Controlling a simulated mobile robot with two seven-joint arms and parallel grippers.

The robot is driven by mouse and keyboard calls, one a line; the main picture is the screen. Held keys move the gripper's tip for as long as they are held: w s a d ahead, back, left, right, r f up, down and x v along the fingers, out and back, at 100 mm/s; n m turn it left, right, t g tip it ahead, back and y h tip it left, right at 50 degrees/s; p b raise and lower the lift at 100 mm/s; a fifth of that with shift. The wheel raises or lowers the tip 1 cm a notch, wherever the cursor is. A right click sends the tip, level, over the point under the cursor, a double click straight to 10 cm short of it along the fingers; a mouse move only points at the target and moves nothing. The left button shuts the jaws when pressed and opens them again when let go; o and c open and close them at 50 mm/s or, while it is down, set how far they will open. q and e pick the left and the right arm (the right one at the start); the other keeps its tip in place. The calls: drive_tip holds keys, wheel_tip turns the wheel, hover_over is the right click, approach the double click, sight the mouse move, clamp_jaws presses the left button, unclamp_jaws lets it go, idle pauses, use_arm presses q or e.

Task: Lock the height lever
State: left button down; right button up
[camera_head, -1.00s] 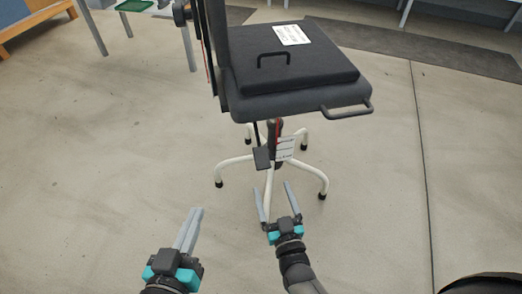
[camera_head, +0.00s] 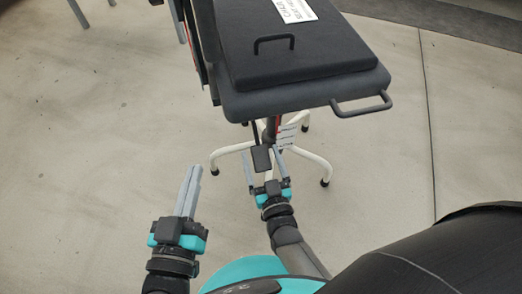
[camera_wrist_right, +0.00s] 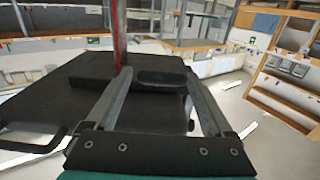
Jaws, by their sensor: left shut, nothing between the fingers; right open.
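The height lever is a black paddle (camera_head: 262,158) on a thin stem below the chair seat. My right gripper (camera_head: 264,165) is open, with one finger on each side of the paddle in the head view. In the right wrist view a dark rounded paddle (camera_wrist_right: 162,78) shows between the open fingers (camera_wrist_right: 165,85). I cannot tell whether the fingers touch it. My left gripper (camera_head: 193,170) is shut and empty, pointing forward over the floor, left of the chair.
The chair seat (camera_head: 300,95) with a dark cushion (camera_head: 290,55) overhangs the lever. A grey bar handle (camera_head: 362,106) sticks out on its right. White chair legs (camera_head: 308,162) spread below.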

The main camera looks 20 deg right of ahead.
clamp_jaws()
idle(0.8)
